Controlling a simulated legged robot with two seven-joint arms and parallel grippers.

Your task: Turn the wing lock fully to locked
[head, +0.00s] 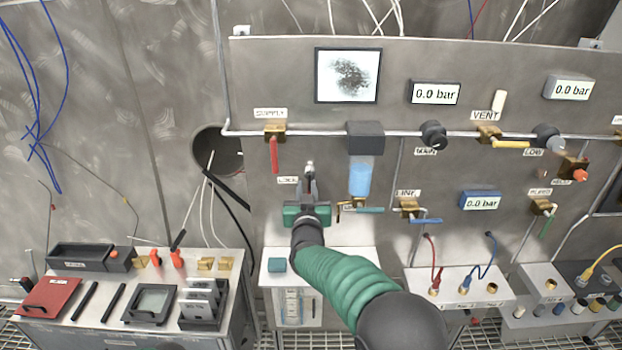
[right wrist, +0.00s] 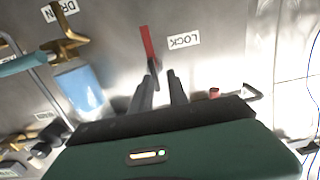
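The wing lock's red wing (right wrist: 148,43) shows in the right wrist view beside the upside-down LOCK label (right wrist: 184,40). It is a narrow bar standing nearly upright in that tilted picture. My right gripper (right wrist: 162,77) is in front of the lock, with its two dark fingers apart and a gap between them. The wing's inner end is close to the left fingertip; I cannot tell whether they touch. In the head view my right gripper (head: 309,183) covers most of the lock, just right of the LOCK label (head: 288,180). My left gripper is not in view.
The red supply lever (head: 274,155) hangs up and left of the lock. The blue-filled bowl (head: 360,178) and drain valve lever (head: 370,210) are close on the right. A bench with trays (head: 150,303) stands lower left.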

